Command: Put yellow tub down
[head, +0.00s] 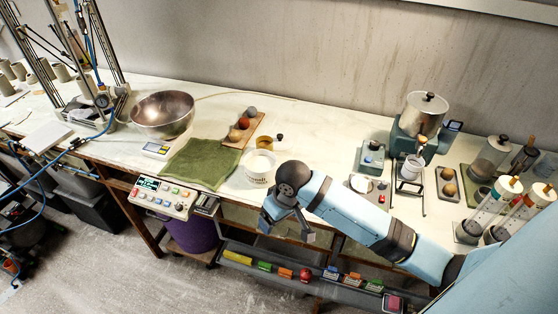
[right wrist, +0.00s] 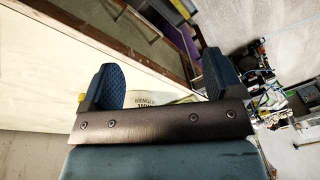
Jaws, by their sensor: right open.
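No plainly yellow tub stands out. A white tub (head: 258,170) with dark lettering and pale contents stands upright near the bench's front edge in the head view. A small amber-yellow cup (head: 264,142) stands just behind it. My right gripper (head: 287,226) is open and hangs in front of the bench edge, nearer the camera than the tub. In the right wrist view its two blue fingers (right wrist: 162,78) are apart with nothing held between them. Part of a pale lettered tub (right wrist: 146,98) shows beyond the gripper's dark plate, which hides the rest. My left gripper is out of view.
A green cloth (head: 202,163), metal bowl (head: 163,113) and wooden board with several balls (head: 243,129) lie left of and behind the tub. A button panel (head: 162,196) is at the front edge. A rail with coloured blocks (head: 285,272) runs below.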

